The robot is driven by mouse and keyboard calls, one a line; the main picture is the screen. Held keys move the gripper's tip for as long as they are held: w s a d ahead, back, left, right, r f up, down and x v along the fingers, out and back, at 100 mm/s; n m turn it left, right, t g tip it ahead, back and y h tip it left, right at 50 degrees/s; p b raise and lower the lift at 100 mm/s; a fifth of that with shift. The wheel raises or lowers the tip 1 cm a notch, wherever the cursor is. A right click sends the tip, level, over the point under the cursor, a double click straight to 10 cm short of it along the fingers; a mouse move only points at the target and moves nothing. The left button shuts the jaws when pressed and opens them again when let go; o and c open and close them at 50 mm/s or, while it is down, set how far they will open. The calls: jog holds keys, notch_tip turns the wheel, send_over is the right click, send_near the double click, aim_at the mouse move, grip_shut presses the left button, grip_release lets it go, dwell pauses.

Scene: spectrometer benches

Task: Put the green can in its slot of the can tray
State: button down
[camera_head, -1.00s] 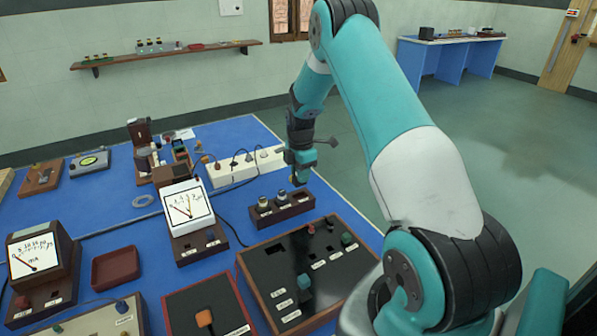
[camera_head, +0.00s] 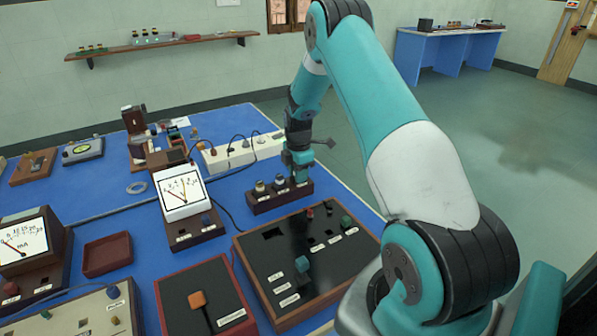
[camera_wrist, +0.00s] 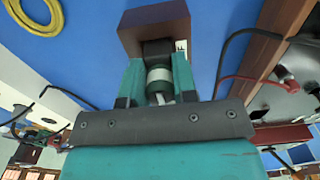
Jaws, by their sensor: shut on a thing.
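My gripper (camera_wrist: 158,88) is shut on the green can (camera_wrist: 158,75), which has a pale band and sits upright between the teal fingers in the wrist view. The brown can tray (camera_wrist: 130,42) is just past the can there. In the head view my gripper (camera_head: 301,172) is low at the right end of the can tray (camera_head: 262,208), and the held can is hidden by the fingers. Two other cans stand in the tray to its left, one (camera_head: 260,187) further left and one (camera_head: 279,181) beside the gripper. I cannot tell whether the can's base is inside the slot.
A black-topped panel box (camera_head: 262,262) lies in front of the tray. A white meter (camera_head: 183,192) stands to the left, and a white power strip (camera_head: 228,156) with plugs and cables lies behind. The blue tabletop is narrow to the tray's right.

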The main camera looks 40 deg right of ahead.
jog(key=c, duration=0.8)
grip_release()
notch_tip(320, 180, up, 17)
jog(key=shift+r+b, duration=0.2)
jog(key=shift+b, duration=0.75)
jog(key=shift+a, duration=0.1)
jog(key=s+a+r+m+t+y, duration=0.1)
jog(key=s+a+r+m, duration=0.2)
jog(key=a, duration=0.8)
jog(key=s+a+r+y, duration=0.1)
jog(key=s+a+r, duration=0.25)
jog(key=a, duration=0.75)
jog(key=s+a+m, duration=0.1)
jog(key=s+a, duration=0.4)
jog(key=s, duration=0.2)
jog(key=s+a+m+y, duration=0.1)
jog(key=s+a+m, duration=0.1)
jog(key=s+a, duration=0.3)
jog(key=s+a+m+g+y, duration=0.1)
jog(key=s+a, duration=0.4)
jog(key=s, duration=0.5)
jog(key=shift+a+f+m, duration=0.1)
jog(key=shift+a+m, duration=0.1)
jog(key=shift+m, duration=0.3)
